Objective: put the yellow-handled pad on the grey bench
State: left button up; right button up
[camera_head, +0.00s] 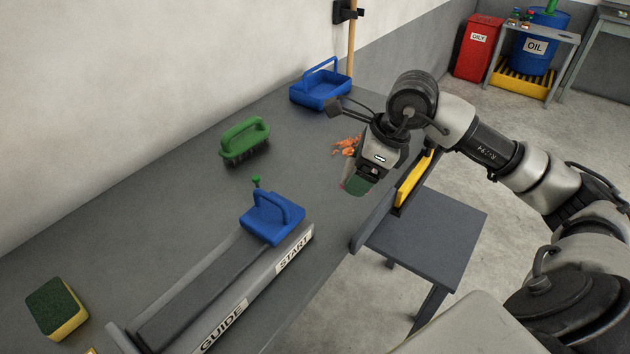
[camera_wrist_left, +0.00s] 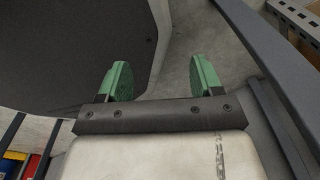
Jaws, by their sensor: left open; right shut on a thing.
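The yellow-handled pad (camera_head: 411,182) shows beside my right gripper, at the front edge of the grey bench (camera_head: 190,200). Its yellow handle is seen along its side and stands steeply tilted; part of the pad is hidden behind the gripper. My right gripper (camera_head: 357,186), with green fingers, is shut low over the bench's front edge; the contact between fingers and pad is hidden. My left gripper (camera_wrist_left: 158,82) shows only in the left wrist view, open and empty, with its two green fingertips well apart.
A blue-handled block (camera_head: 272,216) sits on the guide rail marked START. A green brush (camera_head: 244,141), a blue tray (camera_head: 320,92), an orange heap (camera_head: 346,146) and a sponge (camera_head: 57,308) lie on the bench. A lower grey table (camera_head: 428,232) stands beside it.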

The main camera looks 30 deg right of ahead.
jog(key=p, duration=0.1)
send_over(323, 188)
jog(key=s+d, duration=0.1)
notch_tip(323, 188, down, 6)
jog(key=shift+r, duration=0.25)
notch_tip(323, 188, down, 4)
jog(key=shift+r+p, duration=0.15)
jog(key=shift+p, duration=0.15)
pick_arm(q)
jog(key=shift+w+r, duration=0.65)
jog(key=shift+r, duration=0.35)
pick_arm(e)
jog(key=shift+f, duration=0.2)
pick_arm(q)
jog(key=shift+f, duration=0.1)
pick_arm(e)
jog(key=shift+f, duration=0.1)
jog(key=o, duration=0.9)
jog(key=shift+r, duration=0.2)
jog(key=shift+s+d+r, duration=0.1)
jog(key=shift+d+r, duration=0.1)
jog(key=shift+r, duration=0.15)
pick_arm(q)
jog(key=shift+s+f, duration=0.1)
jog(key=shift+f, duration=0.1)
pick_arm(e)
jog(key=v, duration=1.1)
